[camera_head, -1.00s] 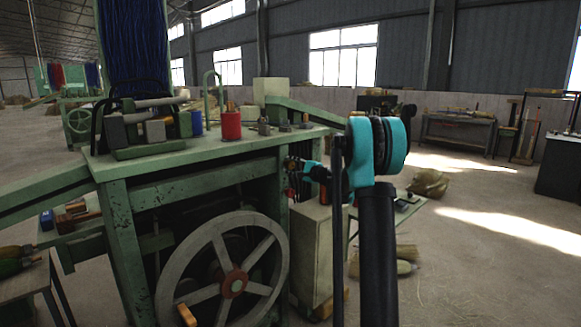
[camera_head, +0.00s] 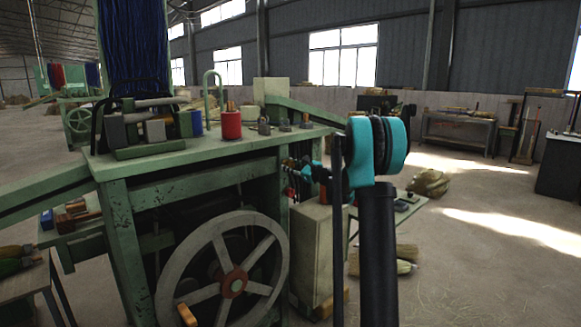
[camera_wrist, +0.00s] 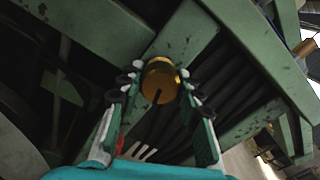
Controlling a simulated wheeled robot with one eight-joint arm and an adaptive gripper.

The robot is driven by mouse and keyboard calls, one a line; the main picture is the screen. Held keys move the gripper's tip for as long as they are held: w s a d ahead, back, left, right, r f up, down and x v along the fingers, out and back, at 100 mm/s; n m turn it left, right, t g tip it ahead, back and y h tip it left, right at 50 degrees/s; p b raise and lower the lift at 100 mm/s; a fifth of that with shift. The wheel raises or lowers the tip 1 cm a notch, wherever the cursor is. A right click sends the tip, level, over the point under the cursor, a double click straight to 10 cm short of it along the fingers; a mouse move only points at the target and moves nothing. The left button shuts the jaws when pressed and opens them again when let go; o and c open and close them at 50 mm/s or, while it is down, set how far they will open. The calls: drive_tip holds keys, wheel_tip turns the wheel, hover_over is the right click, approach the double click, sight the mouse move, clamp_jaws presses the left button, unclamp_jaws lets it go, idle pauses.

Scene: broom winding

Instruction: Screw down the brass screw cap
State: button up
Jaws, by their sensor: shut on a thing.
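The brass screw cap (camera_wrist: 162,84) is a round gold-coloured piece with a dark slot, in the upper middle of the wrist view. It sits against a green beam of the machine frame (camera_wrist: 185,40). My gripper (camera_wrist: 158,88) has one finger on each side of the cap and is shut on it. What lies behind the cap is hidden, so its thread and seating cannot be told. In the head view my gripper (camera_head: 308,171) shows small at the right side of the green machine, and the cap cannot be made out there.
The green bench top (camera_head: 215,150) carries a red spool (camera_head: 231,125) and other small parts. A spoked wheel (camera_head: 225,275) is on the machine's front. A pale cabinet (camera_head: 312,250) stands below my gripper. Open floor lies to the right.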

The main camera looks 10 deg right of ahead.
drive_tip(key=shift+f+m, duration=0.1)
drive_tip(key=shift+m, duration=0.3)
drive_tip(key=o, duration=1.2)
drive_tip(key=shift+c, duration=0.2)
drive_tip(key=v, duration=1.2)
